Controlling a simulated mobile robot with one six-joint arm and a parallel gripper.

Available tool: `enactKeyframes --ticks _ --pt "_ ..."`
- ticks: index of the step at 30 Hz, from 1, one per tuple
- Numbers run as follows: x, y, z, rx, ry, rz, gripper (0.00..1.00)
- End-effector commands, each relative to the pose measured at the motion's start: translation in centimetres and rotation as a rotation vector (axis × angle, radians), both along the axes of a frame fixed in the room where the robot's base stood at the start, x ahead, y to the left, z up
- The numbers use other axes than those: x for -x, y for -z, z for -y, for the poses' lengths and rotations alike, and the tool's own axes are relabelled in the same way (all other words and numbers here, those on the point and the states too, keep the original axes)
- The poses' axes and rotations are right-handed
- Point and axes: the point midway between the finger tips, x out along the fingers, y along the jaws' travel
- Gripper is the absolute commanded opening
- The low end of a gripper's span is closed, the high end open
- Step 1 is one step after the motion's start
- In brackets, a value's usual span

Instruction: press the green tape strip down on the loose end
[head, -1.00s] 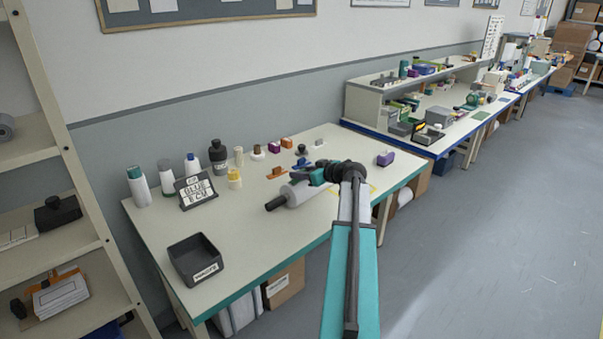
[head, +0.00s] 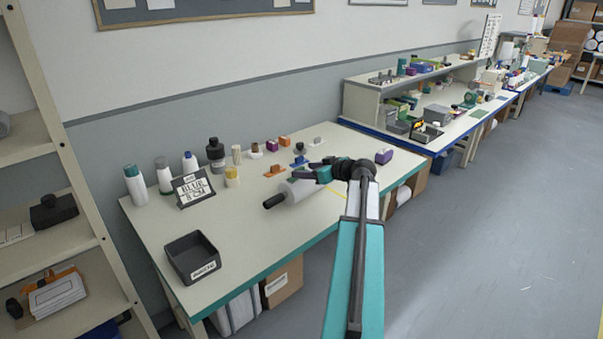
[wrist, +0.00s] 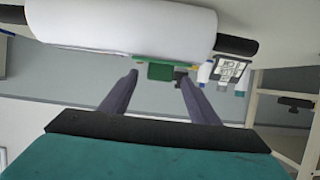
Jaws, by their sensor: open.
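The white roll (head: 297,190) with black end handles lies on the near table, partly behind my gripper. In the wrist view the roll (wrist: 120,25) fills the upper left. A small green piece (wrist: 165,71), apparently the green tape strip, shows just below the roll, between my fingertips in the picture. I cannot tell whether it touches the roll, and the loose end is not clear. My gripper (wrist: 157,76) is open, with its two dark fingers apart and nothing seen held. In the head view my gripper (head: 306,172) is over the roll's far side.
The table (head: 235,260) holds a black tray (head: 192,257) at front left, a lettered sign (head: 193,187), bottles (head: 136,184) and small coloured items along the back. A purple block (head: 383,156) is at the right. Table room left of the roll is clear.

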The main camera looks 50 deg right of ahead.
Motion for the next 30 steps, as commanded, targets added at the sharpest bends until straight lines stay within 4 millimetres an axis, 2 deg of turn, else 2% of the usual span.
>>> enactKeyframes --ticks 3,15,21,30 --pt "2.0 -0.6 -0.1 0.001 0.003 0.001 0.56" --pt "7.6 -2.9 -0.3 0.001 0.002 0.000 0.56" --pt "8.8 -3.6 -0.3 0.000 0.001 0.000 0.56" --pt "9.0 -3.7 -0.3 0.000 -0.001 -0.001 0.56"
